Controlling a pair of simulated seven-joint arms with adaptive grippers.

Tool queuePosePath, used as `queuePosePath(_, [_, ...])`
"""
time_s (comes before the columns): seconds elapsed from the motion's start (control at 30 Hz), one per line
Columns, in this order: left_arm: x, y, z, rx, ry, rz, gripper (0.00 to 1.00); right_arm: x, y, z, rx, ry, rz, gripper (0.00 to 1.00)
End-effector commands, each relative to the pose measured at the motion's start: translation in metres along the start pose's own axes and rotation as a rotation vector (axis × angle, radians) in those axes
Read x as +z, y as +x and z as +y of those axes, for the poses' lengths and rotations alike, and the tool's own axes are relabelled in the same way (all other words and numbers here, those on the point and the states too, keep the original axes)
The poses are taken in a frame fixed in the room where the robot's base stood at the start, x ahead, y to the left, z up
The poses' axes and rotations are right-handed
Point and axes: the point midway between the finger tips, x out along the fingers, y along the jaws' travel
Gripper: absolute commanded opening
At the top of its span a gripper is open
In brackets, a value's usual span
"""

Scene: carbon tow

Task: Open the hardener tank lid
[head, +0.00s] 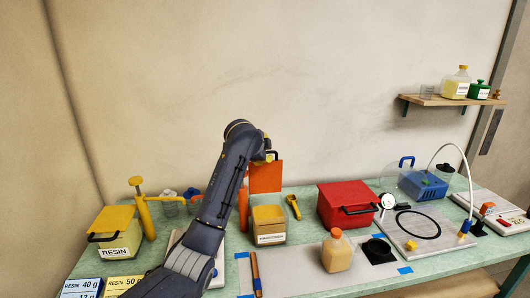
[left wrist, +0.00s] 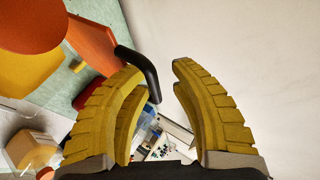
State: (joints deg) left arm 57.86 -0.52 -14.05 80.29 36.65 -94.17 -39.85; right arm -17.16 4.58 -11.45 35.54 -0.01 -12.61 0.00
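The hardener tank (head: 269,238) is a yellowish box with a white label, standing mid-table in the head view. Its orange lid (head: 265,178) stands upright at the tank's back, so the top of the tank is uncovered. The lid (left wrist: 92,42) also shows in the left wrist view, with its black handle (left wrist: 143,68) reaching toward the gap between my fingers. My left gripper (head: 268,151) is at the lid's top edge. In the left wrist view its yellow fingers (left wrist: 172,85) are apart, and the handle overlaps the left one; contact is unclear. My right gripper is out of view.
An orange pump (head: 243,209) stands close left of the tank. A yellow tool (head: 293,206) and a red box (head: 347,204) are to the right. An amber bottle (head: 337,253) stands in front on a grey mat.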

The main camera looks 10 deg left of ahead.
Motion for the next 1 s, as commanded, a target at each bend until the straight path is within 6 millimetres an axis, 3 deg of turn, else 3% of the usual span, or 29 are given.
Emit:
queuePosePath(0.37, [0.001,-0.003,0.006,0.012,0.0,-0.002,0.33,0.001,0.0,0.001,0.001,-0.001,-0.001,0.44])
queuePosePath(1.0, [0.0,-0.102,0.0,-0.001,-0.001,0.0,0.33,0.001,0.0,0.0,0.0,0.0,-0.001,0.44])
